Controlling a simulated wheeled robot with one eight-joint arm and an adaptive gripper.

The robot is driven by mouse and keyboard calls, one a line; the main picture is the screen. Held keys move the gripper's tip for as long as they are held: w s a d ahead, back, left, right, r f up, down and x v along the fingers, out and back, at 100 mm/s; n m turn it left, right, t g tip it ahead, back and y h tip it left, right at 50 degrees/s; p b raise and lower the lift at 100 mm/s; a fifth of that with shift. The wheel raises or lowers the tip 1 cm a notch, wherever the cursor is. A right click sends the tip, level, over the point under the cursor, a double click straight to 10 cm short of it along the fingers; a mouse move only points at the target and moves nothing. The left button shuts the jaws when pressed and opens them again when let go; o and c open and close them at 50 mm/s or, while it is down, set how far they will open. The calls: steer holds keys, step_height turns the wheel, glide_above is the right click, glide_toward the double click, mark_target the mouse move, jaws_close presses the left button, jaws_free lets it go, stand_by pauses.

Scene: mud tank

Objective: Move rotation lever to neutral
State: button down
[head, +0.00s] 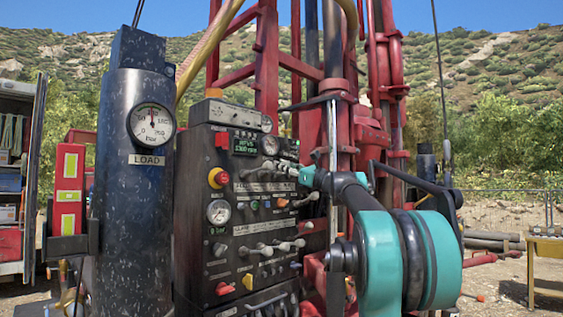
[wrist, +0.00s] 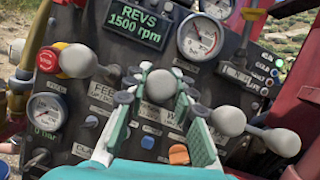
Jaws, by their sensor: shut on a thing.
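My gripper (wrist: 160,92) is shut on the pale round knob of a lever (wrist: 161,85) on the dark control panel. The knob sits between its two teal fingers in the wrist view. In the head view my gripper (head: 309,177) is at the right end of the panel's upper lever row. I cannot read which lever is marked rotation; the visible label parts are cut off by fingers and knobs. Another knobbed lever (wrist: 77,60) is to the left of my gripper, and two more, a nearer one (wrist: 228,121) and a farther one (wrist: 281,142), are to the right.
The panel (head: 225,180) also bears a red emergency button (head: 218,178), gauges, a green display reading 1500 rpm (wrist: 138,24) and a lower lever row (head: 270,248). A black cylinder with a load gauge (head: 151,125) stands left. The red mast (head: 268,60) rises behind.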

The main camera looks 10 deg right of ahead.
steer(key=shift+s+f, duration=0.1)
steer(key=shift+f, duration=0.25)
steer(key=c, duration=1.3)
jaws_free()
steer(key=shift+o, duration=0.2)
steer(key=shift+s+d, duration=0.1)
steer(key=shift+d, duration=0.05)
steer(key=v, duration=1.1)
steer(key=shift+s+d, duration=0.25)
steer(key=shift+s, duration=0.05)
steer(key=shift+f, duration=0.1)
